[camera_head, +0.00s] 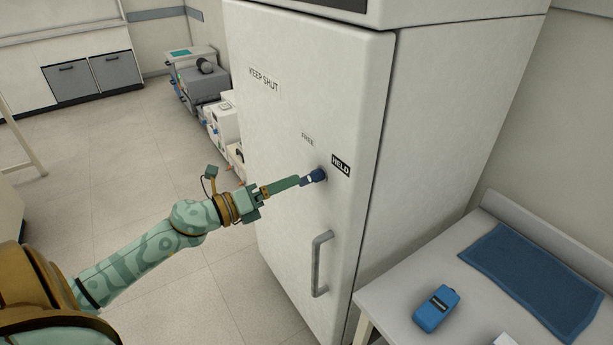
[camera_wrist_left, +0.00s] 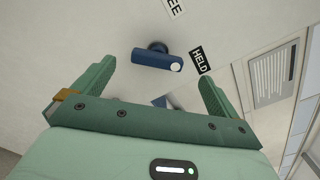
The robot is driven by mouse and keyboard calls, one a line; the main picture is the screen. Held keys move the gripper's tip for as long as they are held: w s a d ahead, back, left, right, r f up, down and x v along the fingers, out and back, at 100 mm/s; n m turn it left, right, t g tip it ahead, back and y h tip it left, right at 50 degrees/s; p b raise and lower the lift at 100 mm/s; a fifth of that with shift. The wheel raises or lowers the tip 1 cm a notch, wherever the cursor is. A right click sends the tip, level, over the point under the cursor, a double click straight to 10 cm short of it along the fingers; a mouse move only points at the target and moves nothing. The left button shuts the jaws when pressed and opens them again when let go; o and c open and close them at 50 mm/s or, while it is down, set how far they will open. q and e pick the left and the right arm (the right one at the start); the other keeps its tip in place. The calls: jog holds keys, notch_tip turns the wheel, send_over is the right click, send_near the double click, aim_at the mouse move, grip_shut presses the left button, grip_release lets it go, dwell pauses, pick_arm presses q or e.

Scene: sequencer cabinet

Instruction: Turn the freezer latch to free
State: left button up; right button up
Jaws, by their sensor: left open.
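The freezer (camera_head: 290,110) stands upright with its white door shut. Its dark blue latch (camera_head: 317,174) is on the door, below the FREE label (camera_head: 307,139) and beside the black HELD label (camera_head: 341,166). In the left wrist view the latch (camera_wrist_left: 150,60) is a short bar on a round pivot, its white-dotted end towards the HELD label (camera_wrist_left: 201,60). My left gripper (camera_head: 299,182) is at the latch in the head view. In the wrist view its fingers (camera_wrist_left: 156,70) are open, with the latch ahead of the gap; contact cannot be told. My right gripper is out of view.
A grey door handle (camera_head: 321,264) sits below the latch. A bench (camera_head: 400,290) at right holds a blue device (camera_head: 436,308) and a blue mat (camera_head: 535,270). Equipment (camera_head: 205,85) stands behind the freezer's left side. The floor (camera_head: 120,170) at left is clear.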

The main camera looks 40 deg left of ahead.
aim_at(303, 178)
pick_arm(q)
jog(key=x, duration=0.7)
jog(key=shift+w+f, duration=0.1)
jog(key=shift+w, duration=0.25)
jog(key=c, duration=1)
